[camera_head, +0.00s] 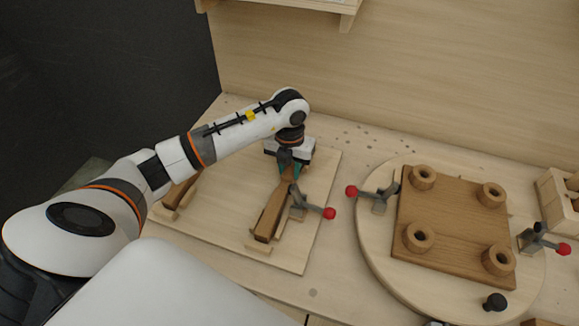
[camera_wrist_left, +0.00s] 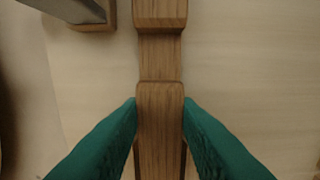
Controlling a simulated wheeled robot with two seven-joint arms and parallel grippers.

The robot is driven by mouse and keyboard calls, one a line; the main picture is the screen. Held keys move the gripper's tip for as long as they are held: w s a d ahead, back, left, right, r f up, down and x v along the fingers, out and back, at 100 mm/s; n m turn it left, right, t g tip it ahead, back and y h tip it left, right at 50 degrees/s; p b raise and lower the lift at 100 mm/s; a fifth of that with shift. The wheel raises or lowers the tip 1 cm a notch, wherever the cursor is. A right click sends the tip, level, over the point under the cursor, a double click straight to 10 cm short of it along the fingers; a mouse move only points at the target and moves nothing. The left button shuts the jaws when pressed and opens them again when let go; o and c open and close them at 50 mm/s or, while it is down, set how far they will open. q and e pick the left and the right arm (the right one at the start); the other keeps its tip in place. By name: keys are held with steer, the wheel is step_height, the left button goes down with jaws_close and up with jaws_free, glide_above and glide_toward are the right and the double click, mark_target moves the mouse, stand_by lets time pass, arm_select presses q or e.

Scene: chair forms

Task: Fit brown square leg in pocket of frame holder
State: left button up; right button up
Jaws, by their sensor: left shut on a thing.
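My left gripper (camera_head: 289,170) is shut on the brown square leg (camera_head: 272,212), near its far end. In the left wrist view the green fingertips (camera_wrist_left: 160,105) press on both sides of the leg (camera_wrist_left: 160,130). The leg lies lengthwise over the frame holder (camera_head: 318,190), a pale board with small wooden blocks and a toggle clamp. Its near end is at a pale block (camera_head: 258,243). The gripper hides the far end in the head view, so I cannot tell how deep it sits in the pocket. My right gripper is not in view.
A grey toggle clamp with a red knob (camera_head: 329,213) stands close to the leg's right. Another brown piece (camera_head: 180,192) lies at the board's left, partly behind my arm. At right, a round turntable (camera_head: 375,255) bears a brown panel (camera_head: 455,222) with round sockets and clamps.

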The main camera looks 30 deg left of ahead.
arm_select(q)
steer(key=shift+f, duration=0.3)
steer(key=o, duration=1.2)
steer(key=shift+c, duration=0.2)
